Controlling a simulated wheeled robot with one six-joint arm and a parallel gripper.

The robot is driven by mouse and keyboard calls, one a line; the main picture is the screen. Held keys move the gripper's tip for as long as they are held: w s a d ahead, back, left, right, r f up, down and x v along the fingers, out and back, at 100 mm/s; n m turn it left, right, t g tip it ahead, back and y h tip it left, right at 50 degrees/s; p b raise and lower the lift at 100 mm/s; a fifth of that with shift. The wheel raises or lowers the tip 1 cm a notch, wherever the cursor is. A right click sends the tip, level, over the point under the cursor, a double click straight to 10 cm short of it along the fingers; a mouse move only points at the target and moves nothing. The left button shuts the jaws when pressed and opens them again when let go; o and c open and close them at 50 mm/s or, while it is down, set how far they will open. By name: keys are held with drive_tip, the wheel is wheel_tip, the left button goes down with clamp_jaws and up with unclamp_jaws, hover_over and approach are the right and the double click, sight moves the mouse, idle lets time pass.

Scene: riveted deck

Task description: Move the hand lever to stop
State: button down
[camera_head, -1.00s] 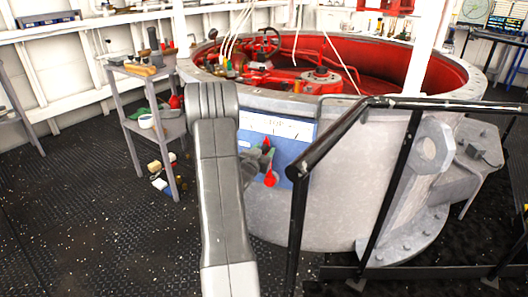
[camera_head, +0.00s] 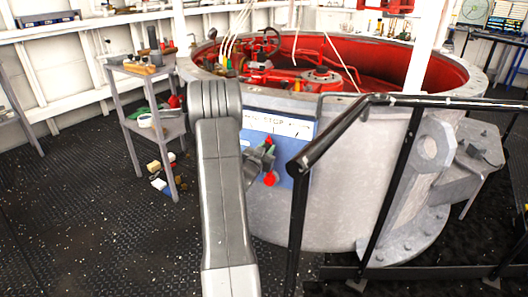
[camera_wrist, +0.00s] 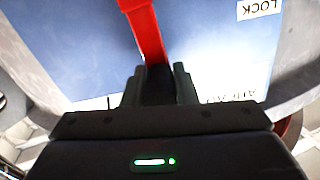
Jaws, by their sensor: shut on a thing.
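The hand lever is a red bar (camera_wrist: 146,30) that runs from the top of the wrist view down between the fingers of my gripper (camera_wrist: 158,85). The gripper is shut on it. In the head view, my gripper (camera_head: 261,160) is at the front of the blue panel (camera_head: 286,162), partly behind my arm. A small red part (camera_head: 268,140) and a round red knob (camera_head: 270,179) show beside it. A white label strip (camera_head: 285,126) along the panel's top reads STOP near its middle. The lever's exact pointing is hidden.
A black handrail (camera_head: 318,145) stands close to the right of the panel. The panel is on a large grey round housing (camera_head: 350,190) with a red interior. A grey shelf trolley (camera_head: 128,115) with tools stands at the left. The dark deck at the left is mostly clear.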

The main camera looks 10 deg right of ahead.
drive_tip(key=shift+s+d, duration=0.2)
drive_tip(key=shift+d, duration=0.05)
drive_tip(key=c, duration=1.2)
unclamp_jaws()
drive_tip(key=p+v, duration=0.1)
drive_tip(key=v, duration=1.2)
drive_tip(key=shift+s+a+p, duration=0.25)
drive_tip(key=shift+s+p, duration=0.05)
drive_tip(key=shift+s, duration=0.05)
